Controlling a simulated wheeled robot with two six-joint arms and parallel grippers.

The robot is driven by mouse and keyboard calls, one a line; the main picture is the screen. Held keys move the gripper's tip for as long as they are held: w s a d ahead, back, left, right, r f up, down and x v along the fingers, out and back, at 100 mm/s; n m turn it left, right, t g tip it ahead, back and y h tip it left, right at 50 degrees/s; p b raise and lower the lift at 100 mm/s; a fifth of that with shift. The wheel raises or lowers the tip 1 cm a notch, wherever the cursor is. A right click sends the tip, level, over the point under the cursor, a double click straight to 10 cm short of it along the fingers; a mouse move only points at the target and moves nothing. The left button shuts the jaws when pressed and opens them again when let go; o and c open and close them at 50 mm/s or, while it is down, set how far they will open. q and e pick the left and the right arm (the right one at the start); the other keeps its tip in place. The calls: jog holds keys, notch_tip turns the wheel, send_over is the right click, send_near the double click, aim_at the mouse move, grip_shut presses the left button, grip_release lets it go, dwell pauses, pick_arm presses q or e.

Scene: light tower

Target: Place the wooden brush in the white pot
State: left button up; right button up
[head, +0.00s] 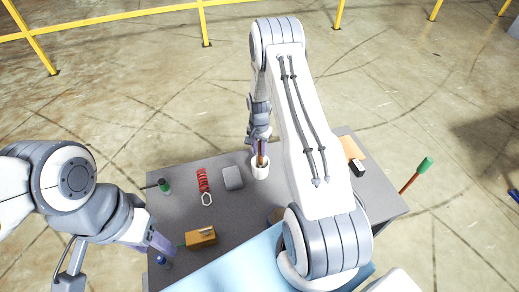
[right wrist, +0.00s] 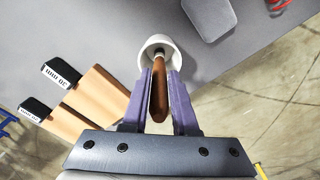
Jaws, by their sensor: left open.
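The white pot (head: 260,170) stands near the far edge of the grey table in the head view. The wooden brush (head: 261,150) is upright, its lower end in the pot's mouth. In the right wrist view, the brown brush handle (right wrist: 159,95) points into the pot (right wrist: 158,43). My right gripper (head: 259,137) is above the pot, and its purple fingers (right wrist: 160,78) close around the handle; how far the brush reaches inside is hidden. My left gripper (head: 160,245) is open and empty at the table's left edge, by a small blue-topped object (head: 163,262).
A grey box (head: 232,177), a red item with a ring (head: 203,182), a green-topped object (head: 164,186) and a tan box (head: 201,237) lie left of the pot. Wooden pieces with black ends (right wrist: 90,100) lie on the right side. My right arm hides part of the table.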

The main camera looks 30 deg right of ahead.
jog(key=o, duration=0.3)
